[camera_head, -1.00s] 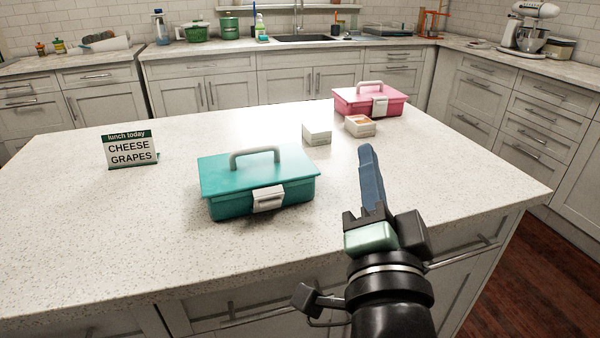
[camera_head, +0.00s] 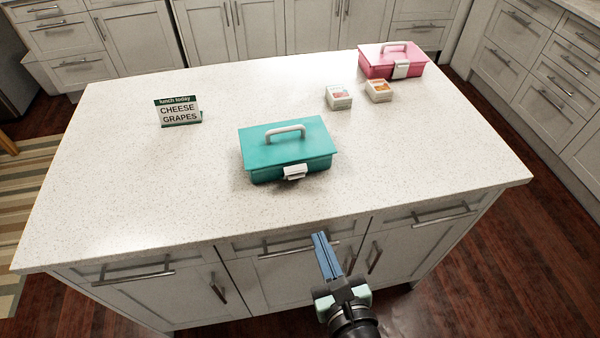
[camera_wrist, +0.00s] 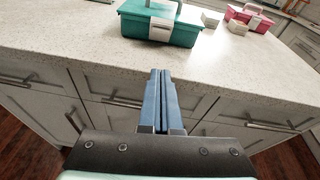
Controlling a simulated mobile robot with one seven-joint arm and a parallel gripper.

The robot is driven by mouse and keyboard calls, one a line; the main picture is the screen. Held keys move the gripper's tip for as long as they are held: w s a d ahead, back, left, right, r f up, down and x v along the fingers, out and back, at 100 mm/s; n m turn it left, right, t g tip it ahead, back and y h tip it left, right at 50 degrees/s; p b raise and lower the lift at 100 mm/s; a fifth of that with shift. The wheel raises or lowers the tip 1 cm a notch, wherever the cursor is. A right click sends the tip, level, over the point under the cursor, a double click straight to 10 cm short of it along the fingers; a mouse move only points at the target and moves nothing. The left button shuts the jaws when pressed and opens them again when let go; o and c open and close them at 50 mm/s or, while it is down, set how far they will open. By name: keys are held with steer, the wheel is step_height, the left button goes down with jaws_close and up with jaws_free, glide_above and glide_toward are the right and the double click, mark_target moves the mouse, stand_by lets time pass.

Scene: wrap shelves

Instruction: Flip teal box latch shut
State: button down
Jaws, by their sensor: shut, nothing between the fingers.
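The teal box (camera_head: 285,150) stands on the island top with its lid down and its grey handle up. Its white latch (camera_head: 295,172) is on the front face and, in the head view, juts out from it at the bottom. In the wrist view the teal box (camera_wrist: 160,24) is ahead, with the latch (camera_wrist: 161,28) at its front. My gripper (camera_head: 321,236) is in front of the island's near edge, apart from the box and latch. Its blue fingers (camera_wrist: 160,74) are together with nothing between them.
A pink box (camera_head: 392,60) stands at the far right of the island. Two small white containers (camera_head: 339,98) (camera_head: 378,91) sit between the boxes. A lunch sign (camera_head: 179,111) stands at left. The counter (camera_head: 200,210) is clear before the teal box, up to its near edge.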

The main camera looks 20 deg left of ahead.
mark_target(304, 218)
steer(key=shift+s+f+m, duration=0.15)
steer(key=shift+s+m, duration=0.25)
steer(key=shift+a, duration=0.1)
steer(key=x, duration=1)
steer(key=shift+w+a+r+p, duration=0.55)
steer(key=shift+w+a+r, duration=0.15)
steer(key=shift+w+r, duration=0.15)
steer(key=shift+w+a+r, duration=0.2)
steer(key=shift+w+a, duration=0.2)
steer(key=shift+w, duration=0.1)
steer(key=shift+r+p, duration=0.2)
steer(key=shift+p, duration=0.35)
